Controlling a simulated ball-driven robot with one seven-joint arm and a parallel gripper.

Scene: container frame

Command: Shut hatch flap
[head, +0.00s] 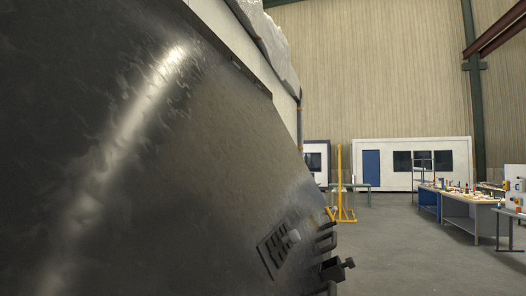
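A large dark metal panel, apparently the hatch flap (170,150), fills the left and lower middle of the head view at very close range. It is tilted, and its upper edge slopes down to the right. A slotted fitting (280,248) sits near its lower right corner. Dark bracket-like parts (335,268) stick out along that edge. A white wall-like surface (215,25) shows behind the upper edge. My gripper cannot be made out in this view. The flap's left and bottom edges are outside the picture, and I cannot tell where it hinges.
Open grey floor (385,260) lies to the right. A yellow stand (341,185) is beyond the flap's right end. Workbenches (465,208) with small items stand at the right. A white cabin (410,163) with a blue door is at the back wall.

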